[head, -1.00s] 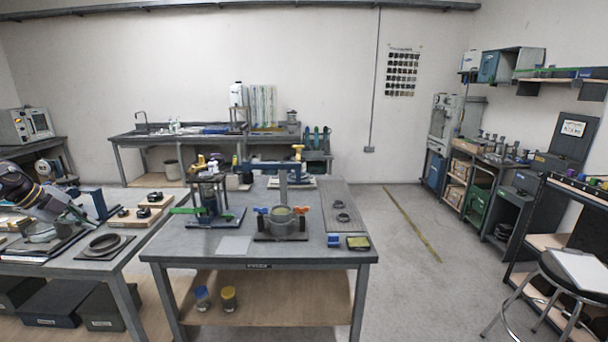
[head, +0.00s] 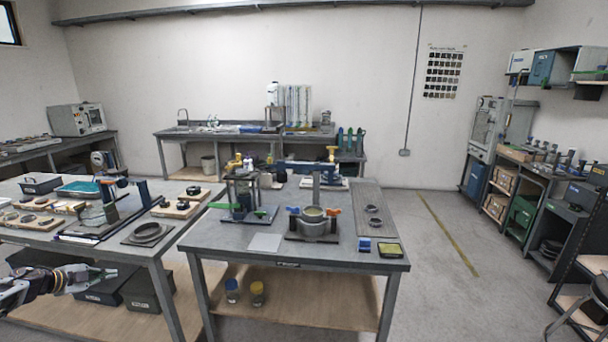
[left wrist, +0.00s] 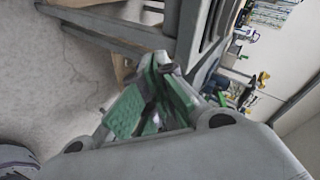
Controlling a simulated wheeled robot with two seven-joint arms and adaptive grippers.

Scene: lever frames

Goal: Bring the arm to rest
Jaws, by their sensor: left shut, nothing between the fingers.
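My left gripper (head: 92,276) is at the lower left of the head view, low in front of the left table (head: 128,250) and apart from it. In the left wrist view its green-padded fingers (left wrist: 155,95) are together with nothing between them. The arm comes in from the left edge. My right gripper is in neither view.
The middle table (head: 240,262) holds a lever frame (head: 245,200), a round pot in a stand (head: 313,222) and small rings. Dark bins (head: 150,292) stand on the shelf below the left table. A stool (head: 590,300) is at the lower right. Floor is clear right of the middle table.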

